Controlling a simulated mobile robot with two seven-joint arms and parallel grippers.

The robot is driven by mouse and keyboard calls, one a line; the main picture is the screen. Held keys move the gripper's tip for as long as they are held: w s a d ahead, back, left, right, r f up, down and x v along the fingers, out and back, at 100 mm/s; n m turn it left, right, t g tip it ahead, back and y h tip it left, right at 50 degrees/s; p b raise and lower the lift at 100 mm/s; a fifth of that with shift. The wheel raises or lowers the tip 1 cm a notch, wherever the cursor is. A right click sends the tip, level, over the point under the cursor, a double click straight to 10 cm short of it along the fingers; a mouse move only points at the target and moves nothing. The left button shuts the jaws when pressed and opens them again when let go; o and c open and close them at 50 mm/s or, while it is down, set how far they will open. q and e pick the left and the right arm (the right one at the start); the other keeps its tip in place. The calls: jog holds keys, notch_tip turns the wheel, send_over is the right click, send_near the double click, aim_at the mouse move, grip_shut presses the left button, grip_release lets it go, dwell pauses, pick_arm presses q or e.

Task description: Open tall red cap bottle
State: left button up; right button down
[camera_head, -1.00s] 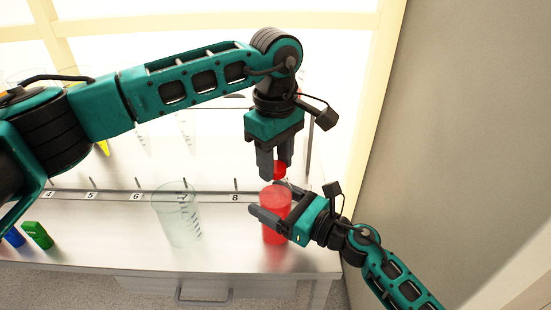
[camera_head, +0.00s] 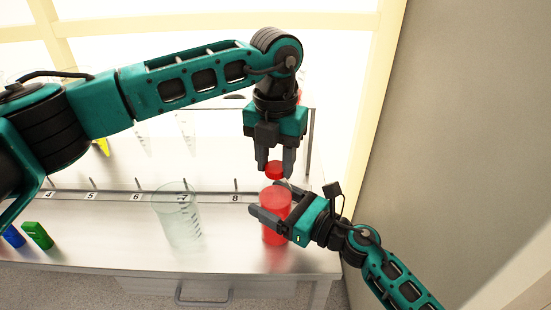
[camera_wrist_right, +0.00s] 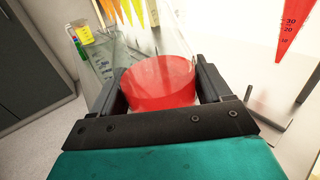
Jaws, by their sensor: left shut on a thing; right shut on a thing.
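The tall bottle (camera_head: 275,222) with red contents stands at the right of the metal bench. My right gripper (camera_head: 265,197) is shut around its body from the right. In the right wrist view the red contents (camera_wrist_right: 158,82) sit between the two fingers, with clear wall above. My left gripper (camera_head: 275,173) points down above the bottle, its fingers shut on the red cap (camera_head: 274,168). The cap is directly over the bottle. I cannot tell whether it still touches the bottle's neck, which is hard to make out.
An empty clear beaker (camera_head: 177,218) stands left of the bottle near label 7. A green block (camera_head: 38,235) and a blue block (camera_head: 13,236) lie at the far left. A wall (camera_head: 455,130) rises on the right. The front bench strip between blocks and beaker is clear.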

pick_arm(q)
jog(key=n, duration=0.9)
jog(key=shift+n, duration=0.3)
jog(key=n, duration=0.3)
jog(key=shift+n, duration=0.4)
jog(key=n, duration=0.4)
jog(key=shift+r, duration=0.1)
jog(key=shift+r, duration=0.1)
jog(key=shift+r, duration=1)
